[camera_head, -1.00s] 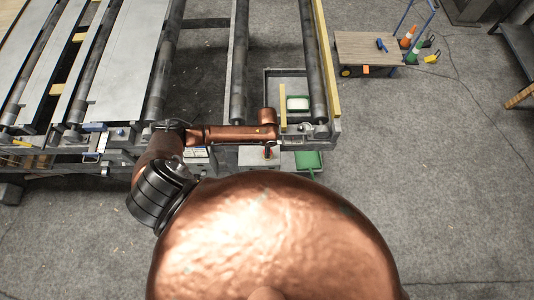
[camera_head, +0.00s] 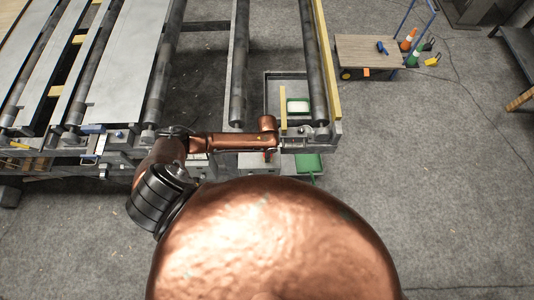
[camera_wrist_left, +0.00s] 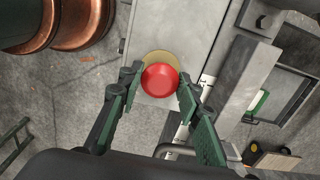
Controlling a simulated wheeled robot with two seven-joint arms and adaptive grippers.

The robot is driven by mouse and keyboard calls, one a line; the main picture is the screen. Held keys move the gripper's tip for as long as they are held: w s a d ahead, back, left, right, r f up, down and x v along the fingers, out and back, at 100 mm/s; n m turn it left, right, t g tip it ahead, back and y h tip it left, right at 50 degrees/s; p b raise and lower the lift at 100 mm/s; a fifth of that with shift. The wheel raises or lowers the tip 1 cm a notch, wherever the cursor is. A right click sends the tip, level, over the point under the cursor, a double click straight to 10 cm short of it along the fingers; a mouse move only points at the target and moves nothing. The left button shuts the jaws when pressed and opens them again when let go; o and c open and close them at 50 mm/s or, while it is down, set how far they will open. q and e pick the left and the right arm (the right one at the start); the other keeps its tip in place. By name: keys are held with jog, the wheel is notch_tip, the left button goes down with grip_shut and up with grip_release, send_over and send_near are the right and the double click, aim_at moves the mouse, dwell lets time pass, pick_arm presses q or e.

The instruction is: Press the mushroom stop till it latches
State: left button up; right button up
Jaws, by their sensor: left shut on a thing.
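The red mushroom stop (camera_wrist_left: 160,79) is a round red cap on a yellow disc (camera_wrist_left: 148,61), set on a grey box (camera_wrist_left: 186,35) in the left wrist view. My left gripper (camera_wrist_left: 160,85) has its green fingers on both sides of the cap and is shut on it. Whether the cap is pushed in cannot be told. In the head view, a small bit of red (camera_head: 266,156) shows just below my left forearm, which covers most of the box and the gripper. My right gripper is in neither view.
The roller conveyor frame (camera_head: 322,131) stands just beyond the box. A green tray (camera_head: 309,162) lies right of the box. A wooden-topped cart (camera_head: 372,51) stands at the upper right.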

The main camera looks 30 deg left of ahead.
pick_arm(q)
jog(key=c, duration=0.5)
jog(key=shift+o, duration=0.2)
jog(key=shift+f, duration=0.6)
jog(key=o, duration=1.3)
jog(key=shift+c, duration=0.2)
notch_tip(320, 180, up, 7)
jog(key=p, duration=0.7)
jog(key=shift+r, duration=0.1)
